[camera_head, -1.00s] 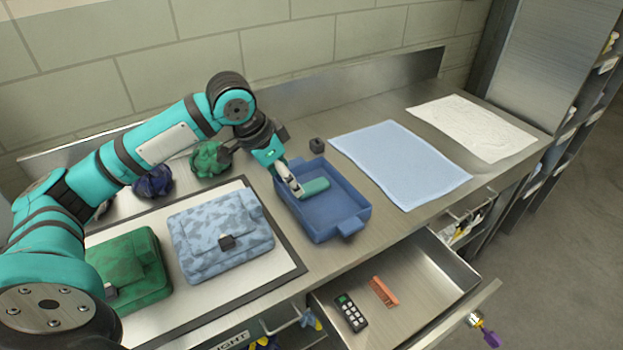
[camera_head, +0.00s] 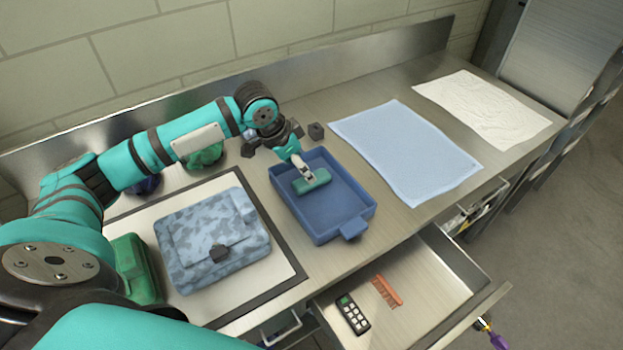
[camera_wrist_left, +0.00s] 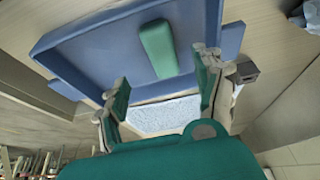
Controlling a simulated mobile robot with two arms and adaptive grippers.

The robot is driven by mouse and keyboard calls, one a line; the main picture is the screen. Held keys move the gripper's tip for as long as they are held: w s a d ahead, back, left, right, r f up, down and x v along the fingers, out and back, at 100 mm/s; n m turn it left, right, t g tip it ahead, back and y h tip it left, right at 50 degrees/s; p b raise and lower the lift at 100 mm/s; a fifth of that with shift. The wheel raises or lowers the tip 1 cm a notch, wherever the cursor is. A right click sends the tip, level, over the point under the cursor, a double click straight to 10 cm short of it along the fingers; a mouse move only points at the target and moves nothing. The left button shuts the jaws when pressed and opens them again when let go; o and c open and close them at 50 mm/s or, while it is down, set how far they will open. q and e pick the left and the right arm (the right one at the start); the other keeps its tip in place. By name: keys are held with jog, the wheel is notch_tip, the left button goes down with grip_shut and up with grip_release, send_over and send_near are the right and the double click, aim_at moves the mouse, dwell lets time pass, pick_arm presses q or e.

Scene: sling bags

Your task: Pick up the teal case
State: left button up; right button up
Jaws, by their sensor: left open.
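The small teal case (camera_head: 314,183) lies inside the blue tray (camera_head: 341,225), toward its far left part. My left gripper (camera_head: 303,172) reaches into the tray from the far left, its fingertips close to the case; whether they touch cannot be told. In the left wrist view the teal case (camera_wrist_left: 158,48) lies in the tray (camera_wrist_left: 95,45), beyond the two spread fingers of my left gripper (camera_wrist_left: 162,95). The gap between the fingers holds nothing. My right gripper is out of view.
A grey-blue camouflage bag (camera_head: 210,238) lies on a dark-edged mat left of the tray, with a green bag (camera_head: 135,268) partly hidden by my arm. A light blue cloth (camera_head: 405,150) lies right of the tray. An open drawer (camera_head: 430,275) juts out below with a remote (camera_head: 352,314) and an orange brush (camera_head: 387,292).

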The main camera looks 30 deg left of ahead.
aim_at(305, 183)
pick_arm(q)
jog(key=shift+x, duration=1.15)
jog(key=shift+w+d+f, duration=0.1)
jog(key=shift+w+f, duration=0.15)
jog(key=shift+f, duration=0.05)
jog(key=p+x, duration=0.1)
jog(key=x, duration=0.2)
jog(key=shift+w+f, duration=0.35)
jog(key=shift+f, duration=0.2)
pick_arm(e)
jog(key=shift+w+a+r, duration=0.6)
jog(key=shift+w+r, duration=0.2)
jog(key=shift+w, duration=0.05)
pick_arm(q)
jog(key=c, duration=1.3)
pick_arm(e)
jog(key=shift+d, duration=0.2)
pick_arm(q)
jog(key=shift+o, duration=0.2)
